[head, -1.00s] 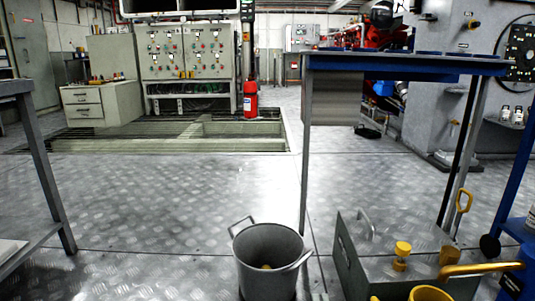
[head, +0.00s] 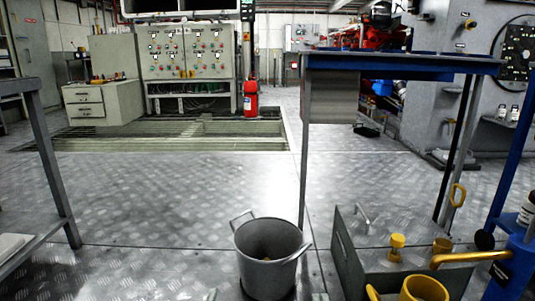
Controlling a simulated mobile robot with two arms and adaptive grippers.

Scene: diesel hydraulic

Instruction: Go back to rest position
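Neither of my grippers can be made out in the head view. A small grey tip shows at the bottom edge, left of the bucket, but it is too small to identify. A grey metal bucket (head: 268,278) with two side handles stands upright on the floor at the bottom centre. Something small lies inside it, too unclear to name.
A grey metal box (head: 375,249) with yellow parts is right of the bucket. A blue-topped table (head: 400,65) stands behind it, a blue frame (head: 515,150) at far right, a grey table (head: 45,165) at left. A red extinguisher (head: 250,100) stands behind. The middle floor is clear.

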